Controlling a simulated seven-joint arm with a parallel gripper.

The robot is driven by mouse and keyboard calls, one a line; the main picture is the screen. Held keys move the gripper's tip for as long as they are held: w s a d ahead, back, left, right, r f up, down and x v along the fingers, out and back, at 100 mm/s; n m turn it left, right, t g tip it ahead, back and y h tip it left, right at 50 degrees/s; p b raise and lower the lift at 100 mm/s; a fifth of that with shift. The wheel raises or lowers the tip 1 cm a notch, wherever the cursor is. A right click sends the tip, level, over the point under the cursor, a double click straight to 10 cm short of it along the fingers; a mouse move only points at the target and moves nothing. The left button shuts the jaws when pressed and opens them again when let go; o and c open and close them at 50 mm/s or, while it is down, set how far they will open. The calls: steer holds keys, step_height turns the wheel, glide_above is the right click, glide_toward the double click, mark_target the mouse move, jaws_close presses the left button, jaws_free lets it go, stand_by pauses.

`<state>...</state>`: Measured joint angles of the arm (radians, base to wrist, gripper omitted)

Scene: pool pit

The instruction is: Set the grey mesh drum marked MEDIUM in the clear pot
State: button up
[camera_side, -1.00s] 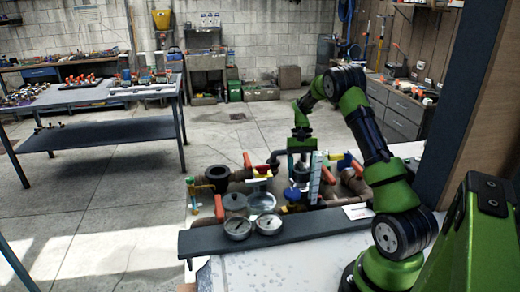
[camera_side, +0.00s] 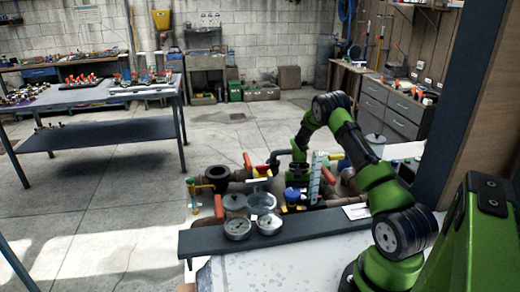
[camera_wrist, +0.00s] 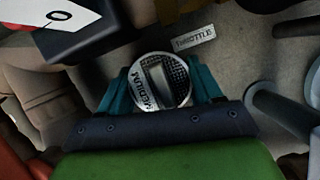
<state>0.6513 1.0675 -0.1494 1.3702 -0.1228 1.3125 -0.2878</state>
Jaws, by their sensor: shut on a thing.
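The grey mesh drum marked MEDIUM (camera_wrist: 178,76) sits between the teal jaws of my gripper (camera_wrist: 162,84) in the wrist view. The jaws are shut on it, with its round top and handle bar facing the camera. In the side view my gripper (camera_side: 298,182) is low among the pipework, its jaws and the drum largely hidden by fittings. The clear pot (camera_side: 262,202) stands to the left of my gripper in the side view, apart from it. I cannot clearly make out the pot in the wrist view.
A grey lidded canister (camera_side: 235,204) stands left of the clear pot. Pipes with red handles (camera_side: 247,163) and a white upright scale (camera_side: 315,178) crowd my gripper. A THROTTLE tag (camera_wrist: 194,38) lies nearby.

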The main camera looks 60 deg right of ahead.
steer(key=shift+f, duration=0.1)
steer(key=o, duration=1.1)
